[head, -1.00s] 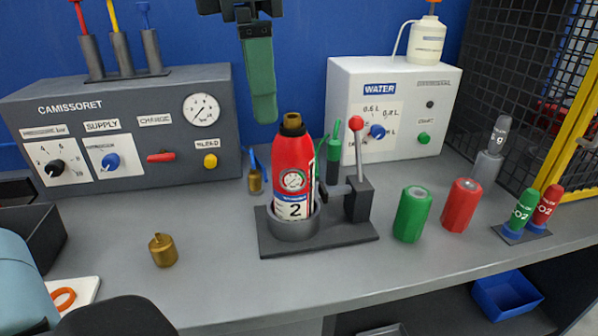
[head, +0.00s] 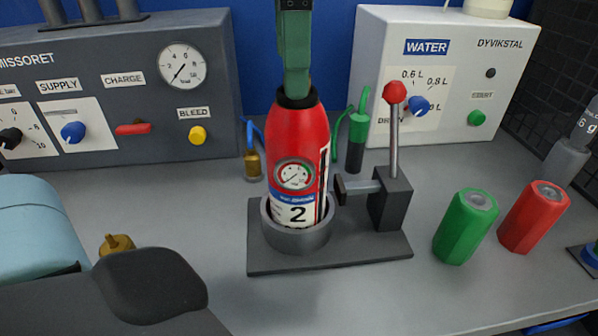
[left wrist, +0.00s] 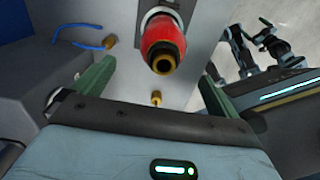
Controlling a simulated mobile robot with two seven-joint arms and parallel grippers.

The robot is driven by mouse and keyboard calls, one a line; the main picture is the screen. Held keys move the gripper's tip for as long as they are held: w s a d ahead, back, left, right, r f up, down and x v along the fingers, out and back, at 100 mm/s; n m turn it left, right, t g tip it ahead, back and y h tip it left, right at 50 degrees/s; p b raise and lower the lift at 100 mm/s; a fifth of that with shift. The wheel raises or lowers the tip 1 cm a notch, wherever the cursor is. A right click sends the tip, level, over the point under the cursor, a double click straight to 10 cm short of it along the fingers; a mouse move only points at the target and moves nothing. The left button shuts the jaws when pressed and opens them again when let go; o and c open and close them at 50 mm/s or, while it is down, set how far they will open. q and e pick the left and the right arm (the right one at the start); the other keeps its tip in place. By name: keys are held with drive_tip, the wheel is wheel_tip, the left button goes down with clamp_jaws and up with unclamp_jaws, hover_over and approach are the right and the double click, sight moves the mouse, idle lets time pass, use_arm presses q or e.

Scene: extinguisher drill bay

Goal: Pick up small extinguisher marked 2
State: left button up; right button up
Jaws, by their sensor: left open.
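The red extinguisher marked 2 (head: 296,165) stands upright in a grey round holder (head: 290,238) on a dark base plate. Its gauge and label face the head camera. My left gripper (head: 295,88) points down from above; one green finger shows there and covers most of the brass neck. In the left wrist view, the gripper (left wrist: 160,78) is open. The extinguisher's top (left wrist: 163,48) lies ahead, sideways between the two green fingers (left wrist: 96,75), with the brass neck towards the camera. No contact with it is clear.
A lever with a red knob (head: 395,92) and a clamp stand right beside the extinguisher. Green (head: 465,228) and red (head: 533,218) canisters stand at the right. A brass fitting (head: 117,244) is at lower left. Grey (head: 110,75) and white (head: 450,70) panels stand behind.

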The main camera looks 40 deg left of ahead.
sight(297, 114)
use_arm(q)
drive_tip(key=shift+w+d+f+b, duration=0.1)
drive_tip(key=shift+f+b, duration=0.05)
drive_tip(key=shift+f, duration=1.15)
drive_tip(key=shift+d+f+b, duration=0.15)
drive_tip(key=shift+f+b, duration=0.05)
drive_tip(key=shift+f, duration=1.05)
drive_tip(key=shift+w+d+f+b, duration=0.1)
drive_tip(key=shift+f+b, duration=0.05)
drive_tip(key=shift+f, duration=1.15)
drive_tip(key=c, duration=1.9)
